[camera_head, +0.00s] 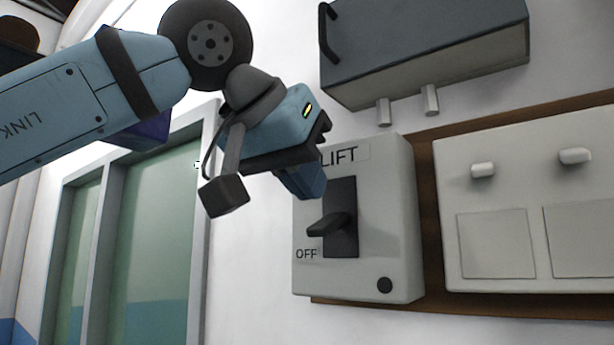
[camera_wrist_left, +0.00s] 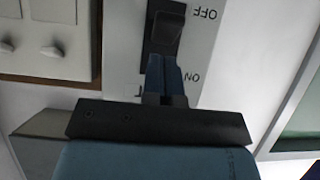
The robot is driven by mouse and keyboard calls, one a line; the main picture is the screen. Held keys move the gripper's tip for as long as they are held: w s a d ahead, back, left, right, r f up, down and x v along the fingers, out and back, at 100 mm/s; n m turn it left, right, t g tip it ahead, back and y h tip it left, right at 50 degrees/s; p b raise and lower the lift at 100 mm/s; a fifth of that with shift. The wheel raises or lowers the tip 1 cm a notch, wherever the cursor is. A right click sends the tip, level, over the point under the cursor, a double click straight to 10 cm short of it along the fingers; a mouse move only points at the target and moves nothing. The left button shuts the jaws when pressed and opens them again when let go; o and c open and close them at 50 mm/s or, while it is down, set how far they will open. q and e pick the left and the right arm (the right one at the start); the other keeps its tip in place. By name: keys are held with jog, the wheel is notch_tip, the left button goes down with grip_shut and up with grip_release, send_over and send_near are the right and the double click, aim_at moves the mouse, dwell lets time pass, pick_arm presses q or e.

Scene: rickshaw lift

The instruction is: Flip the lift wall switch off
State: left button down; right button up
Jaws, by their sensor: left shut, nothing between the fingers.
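The grey lift switch box (camera_head: 395,220) is on the wall in the head view, with LIFT at the top and OFF at lower left. Its dark lever (camera_head: 330,225) sticks out from a black slot, in its lower part, beside OFF. In the wrist view the picture is upside down; the lever (camera_wrist_left: 166,27) is at the OFF end, and ON shows at the other end. My left gripper (camera_head: 314,188) is shut and empty, its blue fingers just above the lever, over the slot's upper part. The wrist view shows the fingertips (camera_wrist_left: 162,60) close to the lever; contact is unclear.
A dark grey box (camera_head: 425,55) with a handle hangs above the switch. A pale panel (camera_head: 500,190) with two small knobs is to the right on a brown board (camera_head: 427,200). A green-paned door or window (camera_head: 155,235) is at left. The wall below the switch is clear.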

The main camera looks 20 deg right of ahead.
pick_arm(q)
jog(key=b+v, duration=0.2)
jog(key=v, duration=1.1)
jog(key=shift+a, duration=0.3)
dwell(0.3)
